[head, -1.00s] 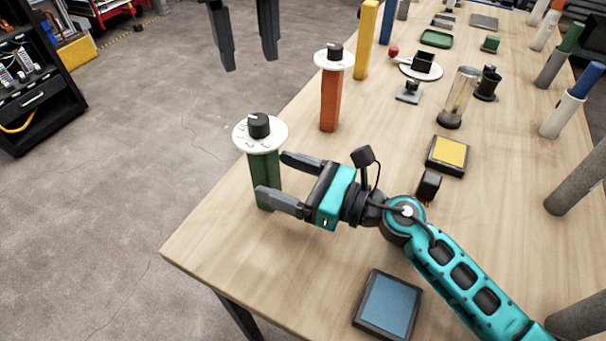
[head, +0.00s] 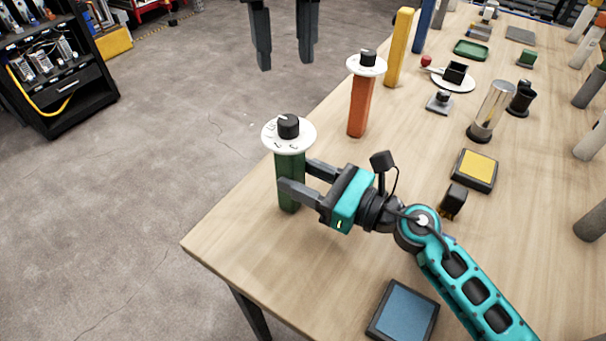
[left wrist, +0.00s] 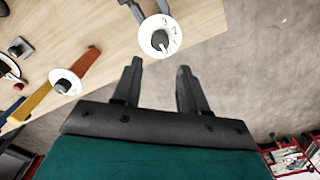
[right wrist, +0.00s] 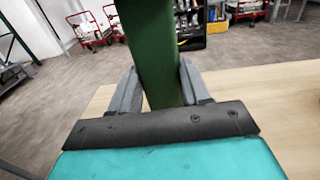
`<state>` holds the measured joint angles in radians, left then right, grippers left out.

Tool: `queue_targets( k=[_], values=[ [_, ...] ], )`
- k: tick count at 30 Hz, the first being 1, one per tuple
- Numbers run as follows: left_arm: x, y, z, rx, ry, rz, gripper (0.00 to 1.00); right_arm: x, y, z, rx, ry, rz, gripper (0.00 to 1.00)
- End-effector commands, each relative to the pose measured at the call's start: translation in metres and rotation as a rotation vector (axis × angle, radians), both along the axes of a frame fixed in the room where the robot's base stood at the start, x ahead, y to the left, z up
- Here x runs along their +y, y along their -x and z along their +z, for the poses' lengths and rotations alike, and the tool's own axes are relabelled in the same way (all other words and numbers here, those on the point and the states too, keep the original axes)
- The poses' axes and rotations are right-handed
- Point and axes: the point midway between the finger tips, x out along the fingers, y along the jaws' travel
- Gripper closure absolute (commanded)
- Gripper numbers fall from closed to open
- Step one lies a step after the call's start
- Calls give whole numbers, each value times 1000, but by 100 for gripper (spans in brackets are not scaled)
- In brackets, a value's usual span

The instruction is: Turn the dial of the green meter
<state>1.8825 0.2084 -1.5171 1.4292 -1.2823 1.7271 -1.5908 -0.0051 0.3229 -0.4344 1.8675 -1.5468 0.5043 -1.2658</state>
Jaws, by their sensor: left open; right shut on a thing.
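The green meter is a green post (head: 290,195) near the table's left edge, topped by a white marked disc (head: 270,134) with a black dial (head: 288,126). My right gripper (head: 294,173) is shut on the green post below the disc. In the right wrist view the post (right wrist: 152,50) stands between its fingers. My left gripper (head: 284,64) is open and empty, above and behind the meter in the head view. In the left wrist view the dial (left wrist: 160,40) and its disc lie ahead of the open left fingers (left wrist: 158,68).
An orange post (head: 358,106) with a similar disc and dial (head: 368,58) stands behind the green meter. A yellow post (head: 398,50) is farther back. A blue pad (head: 402,312) and yellow pad (head: 474,170) lie on the table (head: 330,270).

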Motion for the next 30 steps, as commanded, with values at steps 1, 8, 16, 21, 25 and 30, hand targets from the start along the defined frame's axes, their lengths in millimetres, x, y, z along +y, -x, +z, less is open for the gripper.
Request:
queue_targets(
  k=[1,8,16,21,25,30],
  values=[
    [0,0,0,0,0,0,57,0,0,0,1,1,0,82],
    [0,0,0,0,0,0,54,0,0,0,1,1,0,100],
    [-2,1,11,3,2,-71,41,0,0,0,1,1,0,100],
    [0,0,14,2,1,-99,41,0,0,0,1,1,0,100],
    [0,0,-1,2,-1,-100,41,0,0,0,1,1,0,100],
    [1,1,-34,4,-2,-101,41,0,0,0,1,1,0,100]
  ],
)
